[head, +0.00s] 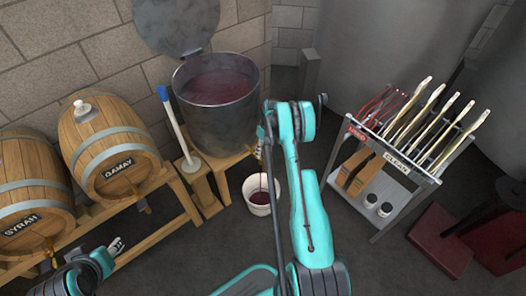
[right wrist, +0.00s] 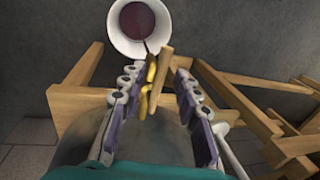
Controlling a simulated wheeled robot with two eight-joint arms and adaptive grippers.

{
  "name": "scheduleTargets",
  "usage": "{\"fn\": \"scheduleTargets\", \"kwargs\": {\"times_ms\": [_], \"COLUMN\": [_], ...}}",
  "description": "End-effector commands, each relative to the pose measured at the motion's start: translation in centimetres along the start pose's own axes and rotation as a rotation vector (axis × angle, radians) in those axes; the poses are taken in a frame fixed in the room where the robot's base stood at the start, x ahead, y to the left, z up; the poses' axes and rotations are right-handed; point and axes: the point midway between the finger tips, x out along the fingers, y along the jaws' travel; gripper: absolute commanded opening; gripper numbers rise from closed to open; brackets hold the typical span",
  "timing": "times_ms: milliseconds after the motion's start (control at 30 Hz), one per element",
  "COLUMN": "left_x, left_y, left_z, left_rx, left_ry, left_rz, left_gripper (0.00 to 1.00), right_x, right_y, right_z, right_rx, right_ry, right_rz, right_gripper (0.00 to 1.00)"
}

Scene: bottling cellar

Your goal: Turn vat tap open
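The grey metal vat (head: 215,116) holds dark red liquid and stands on a wooden stand behind my right arm. Its brass tap (head: 259,152) is small and partly hidden in the head view. In the right wrist view the brass tap (right wrist: 151,88) lies between the two fingers of my right gripper (right wrist: 156,78), beside a wooden piece that may be its handle. The fingers are apart, with gaps on both sides. The right gripper (head: 266,133) is largely hidden by its arm in the head view. My left gripper (head: 113,247) is at lower left, away from the vat.
A white bucket (head: 259,200) with red liquid stands on the floor below the tap. Barrels marked Gamay (head: 112,157) and Syrah (head: 33,205) lie at left. A blue-handled tool (head: 175,125) leans beside the vat. A metal rack (head: 398,212) stands at right.

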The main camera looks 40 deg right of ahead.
Motion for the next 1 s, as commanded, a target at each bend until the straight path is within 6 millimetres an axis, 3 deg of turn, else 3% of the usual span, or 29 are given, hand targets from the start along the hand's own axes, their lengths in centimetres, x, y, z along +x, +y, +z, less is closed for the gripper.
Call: {"fn": "scheduleTargets", "kwargs": {"times_ms": [167,400,600,1000], "left_x": [0.0,0.0,0.0,0.0], "left_y": [0.0,0.0,0.0,0.0], "left_z": [0.0,0.0,0.0,0.0], "left_rx": [0.0,0.0,0.0,0.0], "left_ry": [0.0,0.0,0.0,0.0], "left_rz": [0.0,0.0,0.0,0.0], "left_gripper": [0.4,0.4,0.4,0.4], "right_x": [-2.2,-7.5,-10.7,-11.9], "right_y": [0.0,0.0,0.0,0.0], "right_z": [0.0,0.0,0.0,0.0], "right_rx": [0.001,0.0,0.0,0.0], "right_ry": [0.0,0.0,0.0,0.0], "right_rz": [0.0,0.0,0.0,0.0], "right_gripper": [0.32,0.32,0.32,0.32]}}
